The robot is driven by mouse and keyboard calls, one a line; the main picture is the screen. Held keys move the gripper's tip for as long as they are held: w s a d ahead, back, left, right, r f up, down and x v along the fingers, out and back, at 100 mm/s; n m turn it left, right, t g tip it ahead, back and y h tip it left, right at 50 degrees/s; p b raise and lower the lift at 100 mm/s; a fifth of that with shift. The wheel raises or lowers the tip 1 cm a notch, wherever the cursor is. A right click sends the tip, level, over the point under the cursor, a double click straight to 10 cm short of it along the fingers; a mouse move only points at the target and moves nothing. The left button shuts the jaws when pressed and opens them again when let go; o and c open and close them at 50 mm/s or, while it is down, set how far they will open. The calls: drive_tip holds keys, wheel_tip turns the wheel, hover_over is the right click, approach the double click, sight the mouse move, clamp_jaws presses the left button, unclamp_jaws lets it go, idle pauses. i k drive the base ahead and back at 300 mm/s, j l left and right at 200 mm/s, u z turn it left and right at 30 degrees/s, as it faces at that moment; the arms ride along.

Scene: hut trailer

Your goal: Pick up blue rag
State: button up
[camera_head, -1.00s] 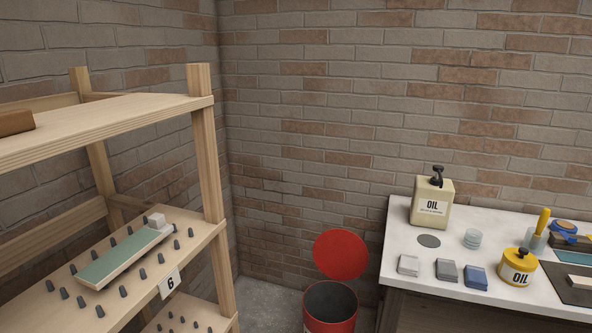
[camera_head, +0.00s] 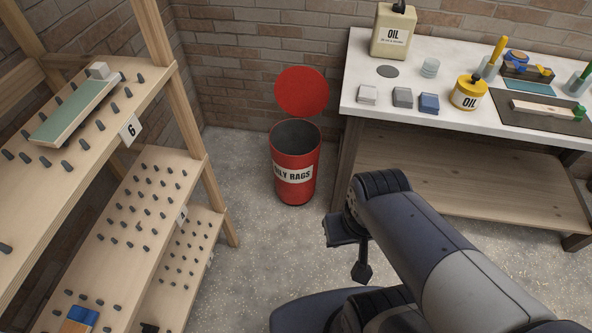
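The blue rag (camera_head: 429,103) is a small folded stack near the front edge of the white-topped workbench (camera_head: 362,105). It is the rightmost of three folded rags, beside a grey rag (camera_head: 402,97) and a white rag (camera_head: 367,94). My arm reaches in from the lower right, in front of the bench and below its top. The dark part at the arm's end seems to be my gripper (camera_head: 355,254). It is well apart from the blue rag, and its fingers do not show clearly enough to tell open from shut.
A yellow oil can (camera_head: 468,92) stands just right of the blue rag. A beige oil can (camera_head: 393,31) stands behind. A red oily-rags bin (camera_head: 296,174) with a raised lid is left of the bench. A pegged wooden shelf (camera_head: 150,195) fills the left. Floor between is clear.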

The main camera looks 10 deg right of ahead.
sight(428, 102)
drive_tip(key=i+l+z, duration=0.3)
drive_tip(key=i+l, duration=0.35)
drive_tip(key=l, duration=0.4)
drive_tip(key=i+l+z, duration=0.3)
drive_tip(key=i+l, duration=0.45)
drive_tip(key=l, duration=0.15)
